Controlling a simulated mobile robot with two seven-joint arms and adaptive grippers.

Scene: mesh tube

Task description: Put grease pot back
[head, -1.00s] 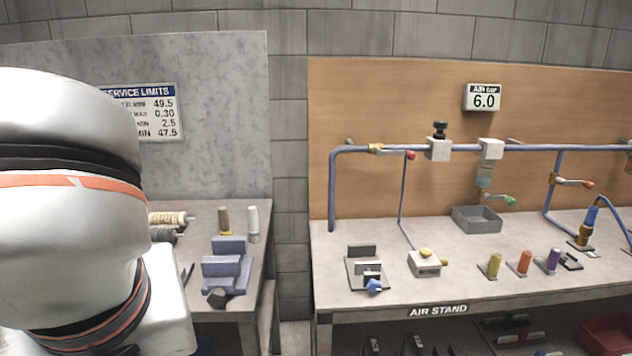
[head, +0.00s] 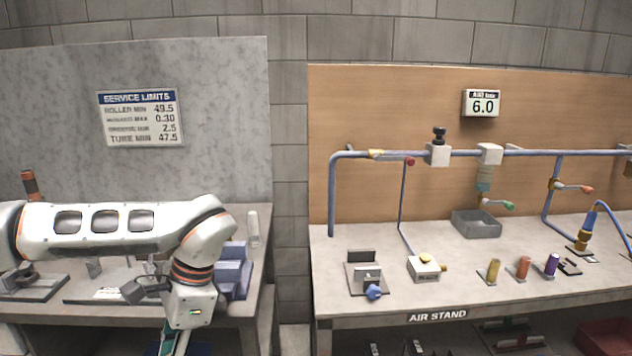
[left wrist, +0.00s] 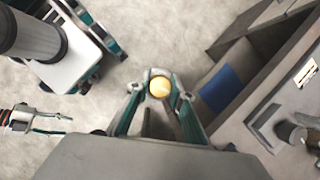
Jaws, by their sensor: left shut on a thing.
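My left gripper (left wrist: 160,95) is shut on a small round thing with a yellow top, which I take to be the grease pot (left wrist: 160,87). It is held over the floor, in front of the left bench (left wrist: 245,110). In the head view my left arm reaches across the left bench and bends down at its front, and the gripper is mostly cut off by the bottom edge, with the pot not visible. My right gripper (left wrist: 52,124) shows at the left edge of the left wrist view, its fingers apart and empty.
The left bench carries blue-grey blocks (head: 234,270), a pale spool-like cylinder (head: 253,228) and dark fixtures (head: 30,285). A blue thing (left wrist: 222,88) sits below the bench top. The air stand bench (head: 400,305) stands to the right, with several coloured cylinders and a grey bin (head: 476,224).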

